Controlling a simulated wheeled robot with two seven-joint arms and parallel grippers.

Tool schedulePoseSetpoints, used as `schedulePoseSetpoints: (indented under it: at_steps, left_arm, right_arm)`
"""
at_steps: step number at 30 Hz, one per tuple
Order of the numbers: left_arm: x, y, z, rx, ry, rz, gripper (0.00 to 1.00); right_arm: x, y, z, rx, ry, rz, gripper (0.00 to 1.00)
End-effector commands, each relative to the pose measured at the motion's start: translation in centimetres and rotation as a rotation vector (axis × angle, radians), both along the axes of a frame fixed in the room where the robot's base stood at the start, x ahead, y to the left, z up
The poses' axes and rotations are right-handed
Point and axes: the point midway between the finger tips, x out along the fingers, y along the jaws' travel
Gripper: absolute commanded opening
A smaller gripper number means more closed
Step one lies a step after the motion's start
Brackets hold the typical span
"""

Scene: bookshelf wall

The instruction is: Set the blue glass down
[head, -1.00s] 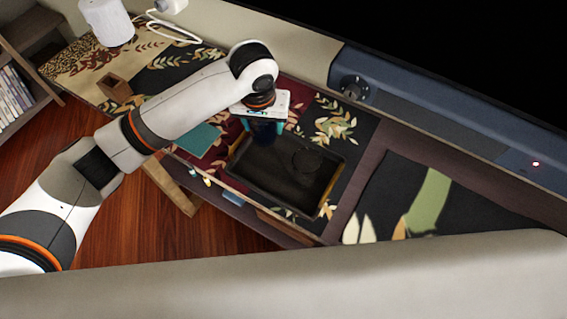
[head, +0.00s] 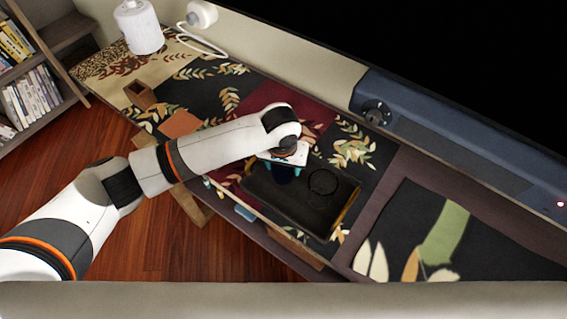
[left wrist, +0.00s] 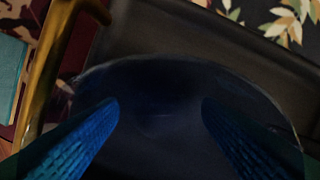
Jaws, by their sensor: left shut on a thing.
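My left gripper (head: 284,176) is over the back left part of a black tray (head: 291,213) with gold handles. It is shut on the blue glass (left wrist: 165,88), whose wide curved rim shows between the two blue fingers in the left wrist view. There the tray (left wrist: 150,27) lies below the glass. In the head view the glass is mostly hidden by the hand and dark against the tray. I cannot tell whether its base touches the tray. My right gripper is not in view.
A dark ring-shaped thing (head: 322,183) is on the tray, right of my gripper. A brown wooden holder (head: 139,93), an orange flat thing (head: 180,124) and a white lamp (head: 138,27) stand farther left.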

Motion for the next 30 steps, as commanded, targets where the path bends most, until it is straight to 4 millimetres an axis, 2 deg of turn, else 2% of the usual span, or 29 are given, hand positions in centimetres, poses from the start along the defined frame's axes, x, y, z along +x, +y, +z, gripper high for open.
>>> schedulePoseSetpoints:
  at_steps: [2, 3, 6, 7, 17, 20, 30]
  left_arm:
    - [0.0, 0.0, -0.2, -0.001, 0.000, 0.000, 0.32]
    - [0.0, 0.0, -0.2, -0.001, 0.000, 0.000, 0.62]
    - [0.0, 0.0, -0.2, -0.001, 0.000, 0.000, 0.79]
    - [0.0, 0.0, -0.2, 0.000, 0.000, 0.000, 0.80]
    - [0.0, 0.0, 0.1, 0.000, -0.001, 0.000, 0.80]
    - [-0.1, 0.0, 1.3, -0.002, -0.001, 0.000, 0.80]
    - [-1.1, 0.2, 8.4, -0.003, -0.002, 0.000, 0.80]
  right_arm:
    - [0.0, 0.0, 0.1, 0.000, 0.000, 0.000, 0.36]
    - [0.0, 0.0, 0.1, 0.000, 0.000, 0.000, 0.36]
    - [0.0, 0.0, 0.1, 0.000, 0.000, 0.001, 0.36]
    - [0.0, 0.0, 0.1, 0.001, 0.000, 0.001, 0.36]
    - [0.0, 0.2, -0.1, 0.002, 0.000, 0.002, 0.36]
    - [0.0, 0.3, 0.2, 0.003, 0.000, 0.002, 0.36]
    - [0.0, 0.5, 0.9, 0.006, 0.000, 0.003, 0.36]
